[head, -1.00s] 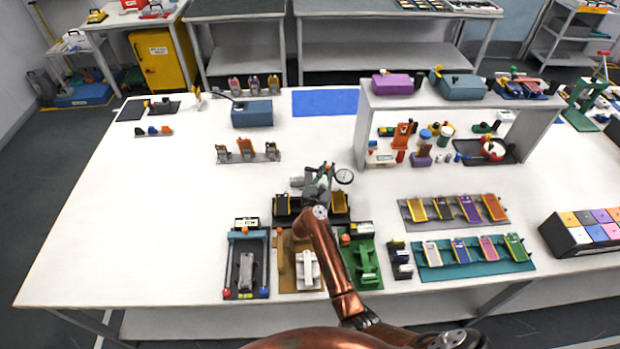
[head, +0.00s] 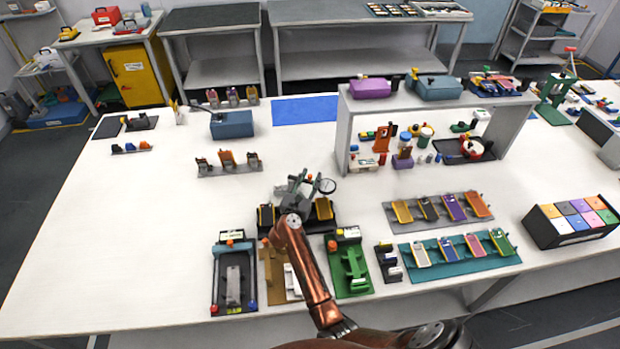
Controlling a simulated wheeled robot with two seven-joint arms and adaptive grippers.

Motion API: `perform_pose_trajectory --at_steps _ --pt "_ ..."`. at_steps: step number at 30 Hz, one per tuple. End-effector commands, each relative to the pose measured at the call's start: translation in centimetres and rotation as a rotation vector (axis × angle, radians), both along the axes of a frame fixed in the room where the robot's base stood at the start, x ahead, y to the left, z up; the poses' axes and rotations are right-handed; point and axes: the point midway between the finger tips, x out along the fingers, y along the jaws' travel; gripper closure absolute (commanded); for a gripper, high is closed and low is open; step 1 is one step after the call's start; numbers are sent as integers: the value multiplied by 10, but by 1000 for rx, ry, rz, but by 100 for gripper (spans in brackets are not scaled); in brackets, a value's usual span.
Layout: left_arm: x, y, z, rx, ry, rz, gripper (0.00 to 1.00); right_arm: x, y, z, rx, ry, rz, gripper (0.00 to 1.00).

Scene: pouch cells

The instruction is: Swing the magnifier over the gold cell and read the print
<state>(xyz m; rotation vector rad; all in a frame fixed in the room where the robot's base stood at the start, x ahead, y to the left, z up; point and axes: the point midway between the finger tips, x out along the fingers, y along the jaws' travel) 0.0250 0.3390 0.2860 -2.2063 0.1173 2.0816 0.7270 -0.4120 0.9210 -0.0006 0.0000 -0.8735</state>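A round magnifier lens (head: 326,186) with a dark rim stands just right of my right gripper (head: 297,186), at the back of a black stand (head: 331,224). Two gold cells show there: one at the left (head: 266,215) and one at the right (head: 323,208), below the lens in the picture. My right arm comes up from the bottom and covers the middle of the stand. The gripper's fingers blend with grey parts there, so I cannot tell whether they are open, shut or touching the magnifier. The print is too small to read. My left gripper is out of view.
A black-and-blue fixture (head: 234,278) and a green fixture (head: 349,267) flank my forearm. Racks of coloured cells lie to the right on a grey tray (head: 398,219) and a teal tray (head: 450,262). A white shelf (head: 342,135) stands behind.

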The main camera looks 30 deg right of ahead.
Motion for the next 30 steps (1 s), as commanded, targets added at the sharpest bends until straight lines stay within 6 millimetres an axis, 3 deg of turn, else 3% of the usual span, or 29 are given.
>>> perform_pose_trajectory --at_steps 8,21,30 --pt "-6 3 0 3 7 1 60 0 1 12 3 -4 0 69" --pt "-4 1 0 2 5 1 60 0 0 88 1 -2 -1 69" --pt "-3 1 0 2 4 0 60 0 0 100 0 1 0 69"
